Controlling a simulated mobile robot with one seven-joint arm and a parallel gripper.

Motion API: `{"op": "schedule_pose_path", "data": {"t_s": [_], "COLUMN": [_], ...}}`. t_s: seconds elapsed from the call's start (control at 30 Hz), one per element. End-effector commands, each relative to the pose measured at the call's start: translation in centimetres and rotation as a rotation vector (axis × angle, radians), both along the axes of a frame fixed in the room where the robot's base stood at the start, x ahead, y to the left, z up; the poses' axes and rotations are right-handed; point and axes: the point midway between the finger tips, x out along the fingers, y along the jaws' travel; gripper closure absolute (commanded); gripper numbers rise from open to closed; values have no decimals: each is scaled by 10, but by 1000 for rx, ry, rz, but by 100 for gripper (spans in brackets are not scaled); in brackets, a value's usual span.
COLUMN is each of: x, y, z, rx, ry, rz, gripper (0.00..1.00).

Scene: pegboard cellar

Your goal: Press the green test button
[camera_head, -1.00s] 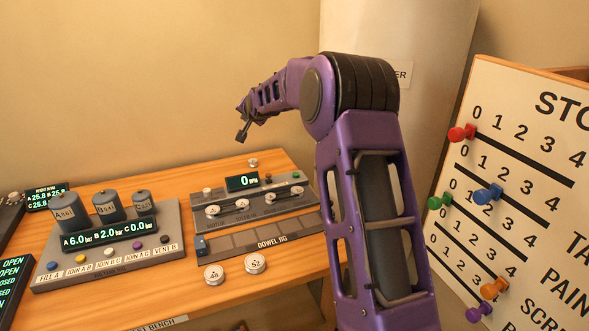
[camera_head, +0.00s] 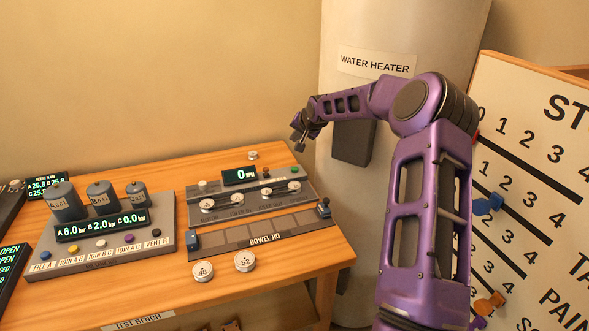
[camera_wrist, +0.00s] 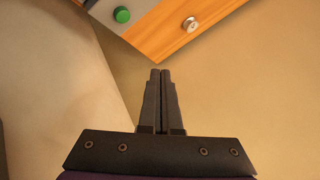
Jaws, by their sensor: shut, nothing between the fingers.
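The green button (camera_head: 294,174) sits at the far right corner of a grey panel (camera_head: 305,190) with a small display reading 0. It also shows in the wrist view as a green round cap (camera_wrist: 121,14) at the top edge, ahead and left of my fingertips. My gripper (camera_head: 297,146) is raised above the bench's back right corner, apart from the button. In the wrist view my gripper (camera_wrist: 160,72) has its two dark fingers together with nothing between them.
The wooden bench (camera_head: 310,258) holds a dowel jig (camera_head: 265,239), two round weights marked 48 (camera_head: 204,271) and 52 (camera_head: 245,262), and a tank panel (camera_head: 90,265). A small round piece (camera_head: 253,155) lies behind the panel. The water heater (camera_head: 350,200) stands behind; a board with pegs (camera_head: 530,130) is at right.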

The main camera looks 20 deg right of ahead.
Motion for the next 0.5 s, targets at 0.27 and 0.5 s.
{"op": "schedule_pose_path", "data": {"t_s": [0.27, 0.5], "x": [0, 0], "y": [0, 0], "z": [-17, -50], "rx": [0, -1], "ry": [1, 1], "rz": [0, 1], "gripper": [100, 100]}}
